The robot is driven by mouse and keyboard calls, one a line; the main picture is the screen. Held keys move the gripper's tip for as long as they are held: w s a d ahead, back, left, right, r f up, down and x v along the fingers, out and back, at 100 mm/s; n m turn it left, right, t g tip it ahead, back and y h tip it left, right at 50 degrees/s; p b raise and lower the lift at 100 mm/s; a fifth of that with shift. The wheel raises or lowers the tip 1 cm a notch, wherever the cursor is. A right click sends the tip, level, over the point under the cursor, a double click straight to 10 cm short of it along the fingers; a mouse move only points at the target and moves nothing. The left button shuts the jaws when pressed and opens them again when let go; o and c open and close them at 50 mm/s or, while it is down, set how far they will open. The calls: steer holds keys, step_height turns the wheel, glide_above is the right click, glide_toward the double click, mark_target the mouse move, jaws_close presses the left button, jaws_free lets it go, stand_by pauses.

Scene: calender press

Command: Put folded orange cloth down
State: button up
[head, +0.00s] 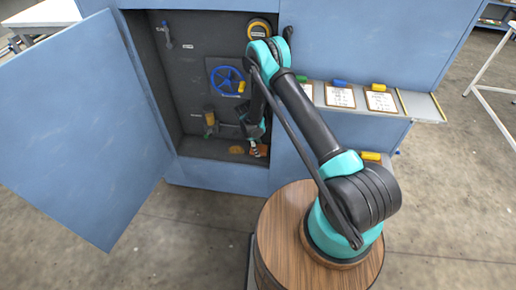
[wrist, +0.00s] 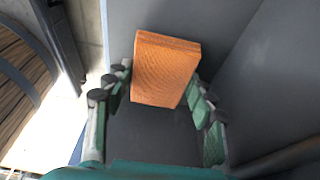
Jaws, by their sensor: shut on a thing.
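The folded orange cloth (wrist: 165,68) is a thick block between the two fingers of my gripper (wrist: 163,95) in the wrist view. My gripper is shut on it. In the head view my gripper (head: 256,146) reaches into the lower part of the open blue cabinet, and a small piece of the orange cloth (head: 262,150) shows beside it near the cabinet floor. I cannot tell whether the cloth touches the floor. Much of the gripper is hidden by the arm.
The blue cabinet door (head: 75,130) stands wide open at the left. Inside are a blue handwheel (head: 227,80), a yellow-brown fitting (head: 210,120) and an orange-brown patch (head: 236,150) on the floor. A shelf (head: 420,104) with clipboards is at the right.

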steer(key=shift+f, duration=0.25)
steer(key=shift+f, duration=0.3)
steer(key=o, duration=1.2)
steer(key=shift+r, duration=0.1)
steer(key=shift+r, duration=0.25)
steer(key=a+r, duration=0.2)
steer(key=r, duration=0.1)
steer(key=shift+r, duration=0.1)
steer(key=a, duration=0.7)
steer(key=w+a, duration=0.1)
steer(key=a, duration=0.2)
steer(key=shift+a, duration=0.4)
steer(key=shift+d, duration=0.1)
